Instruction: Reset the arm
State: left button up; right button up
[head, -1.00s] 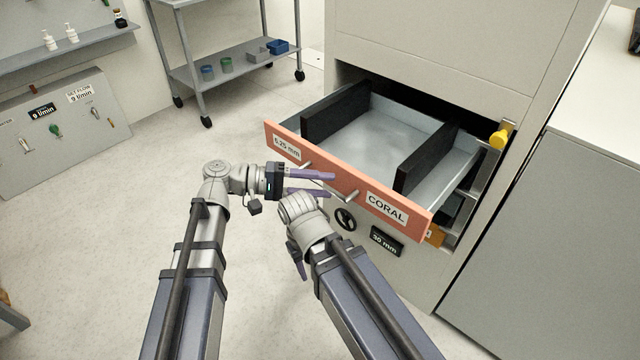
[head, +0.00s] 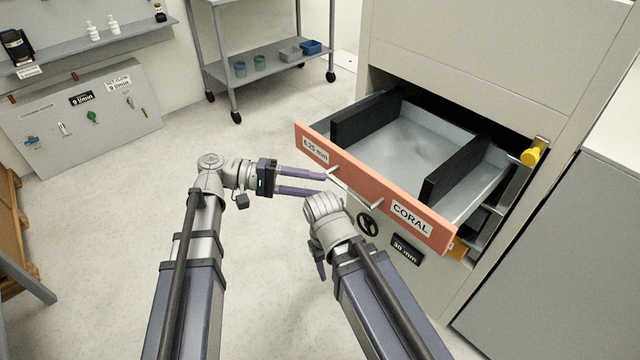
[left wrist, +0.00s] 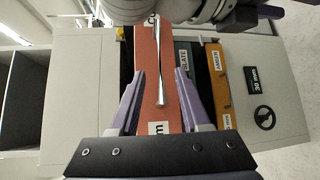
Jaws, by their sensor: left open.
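The open drawer has a coral-coloured front (head: 350,185) labelled "CORAL" and "6.25 mm", with a thin metal handle (head: 373,204). My left gripper (head: 323,183) is open and empty, its two purple fingers pointing at the drawer front near its left part. In the left wrist view, the parted fingers (left wrist: 160,85) appear on either side of the coral front (left wrist: 167,100), with a metal handle (left wrist: 159,75) between them in the picture. My right gripper (head: 319,262) is mostly hidden under its own wrist, below the drawer front.
The drawer has black dividers (head: 455,165) and looks empty. A yellow knob (head: 531,156) is at its right. A handwheel (head: 368,224) and a "30 mm" display (head: 407,250) are below. A wheeled cart (head: 270,62) stands behind.

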dwell(0.4)
pick_arm(q)
jog(key=s+a+f+t+y, duration=0.1)
jog(key=s+a+f+y, duration=0.1)
jog(key=a+f+y, duration=0.5)
jog(key=s+a+f+t+y, duration=0.1)
jog(key=s+a+f+y, duration=0.2)
jog(key=f, duration=0.7)
jog(key=a+f+t+y, duration=0.1)
jog(key=a+f+y, duration=0.1)
jog(key=a+y, duration=0.55)
jog(key=s+d+r+m+p, duration=0.1)
jog(key=d+r+p, duration=0.2)
jog(key=r+p, duration=0.5)
jog(key=s+d+r+m+p, duration=0.1)
jog(key=s+d+r+p, duration=0.1)
jog(key=r+p, duration=0.7)
jog(key=s+d+r+m+g+p, duration=0.1)
jog(key=d+r+p, duration=0.3)
jog(key=r+p, duration=0.4)
jog(key=shift+s+d+r+m+p, duration=0.35)
jog(key=shift+s+r+m, duration=0.1)
jog(key=shift+s, duration=0.2)
